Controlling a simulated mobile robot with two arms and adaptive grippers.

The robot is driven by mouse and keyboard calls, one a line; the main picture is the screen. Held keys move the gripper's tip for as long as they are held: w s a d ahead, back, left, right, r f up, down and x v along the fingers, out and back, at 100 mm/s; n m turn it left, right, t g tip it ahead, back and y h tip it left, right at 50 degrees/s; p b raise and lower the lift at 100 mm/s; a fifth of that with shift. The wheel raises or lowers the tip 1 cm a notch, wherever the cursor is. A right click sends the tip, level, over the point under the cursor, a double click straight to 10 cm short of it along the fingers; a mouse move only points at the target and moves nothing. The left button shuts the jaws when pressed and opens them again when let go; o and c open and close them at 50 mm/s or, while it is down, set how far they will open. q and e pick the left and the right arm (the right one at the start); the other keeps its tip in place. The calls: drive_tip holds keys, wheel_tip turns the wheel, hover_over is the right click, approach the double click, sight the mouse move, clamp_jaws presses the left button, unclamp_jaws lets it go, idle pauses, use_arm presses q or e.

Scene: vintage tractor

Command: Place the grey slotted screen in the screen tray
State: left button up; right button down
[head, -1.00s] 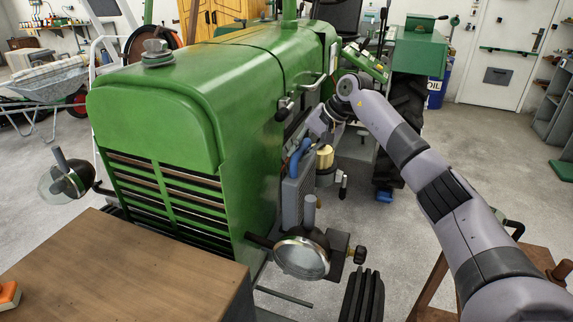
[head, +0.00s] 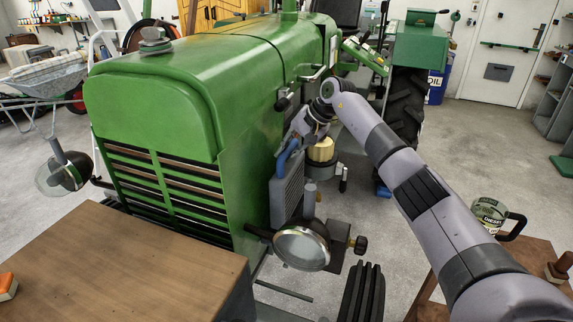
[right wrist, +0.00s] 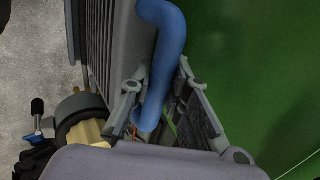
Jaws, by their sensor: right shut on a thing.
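The grey slotted screen (head: 287,200) is the ribbed grey panel standing at the tractor's right front side, behind the headlamp. A bent blue tube (head: 286,156) rises at its top. My right gripper (head: 300,130) is at that tube, and its fingers (right wrist: 167,65) close around it in the right wrist view. The ribbed screen (right wrist: 105,40) also shows there, beside the tube. The screen's lower edge is partly hidden by the lamp. I cannot make out the screen tray. My left gripper is not in view.
The green hood (head: 190,90) stands close left of my right gripper. A headlamp (head: 301,246) is in front of the screen, and a brass-coloured cup (head: 321,150) is just right. A wooden table (head: 120,265) fills the lower left.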

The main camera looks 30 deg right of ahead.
sight(287, 165)
wheel_tip(287, 165, down, 2)
drive_tip(key=shift+f+b, duration=0.2)
drive_tip(key=shift+b, duration=0.25)
drive_tip(key=shift+w+a+f, duration=0.1)
drive_tip(key=shift+w+f, duration=0.05)
drive_tip(key=shift+f, duration=0.25)
drive_tip(key=shift+w, duration=0.1)
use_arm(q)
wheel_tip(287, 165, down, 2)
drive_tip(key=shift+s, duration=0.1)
use_arm(e)
drive_tip(key=shift+r, duration=0.1)
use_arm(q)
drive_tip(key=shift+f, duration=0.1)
use_arm(e)
drive_tip(key=c, duration=2)
unclamp_jaws()
drive_tip(key=shift+f, duration=0.25)
drive_tip(key=o, duration=0.5)
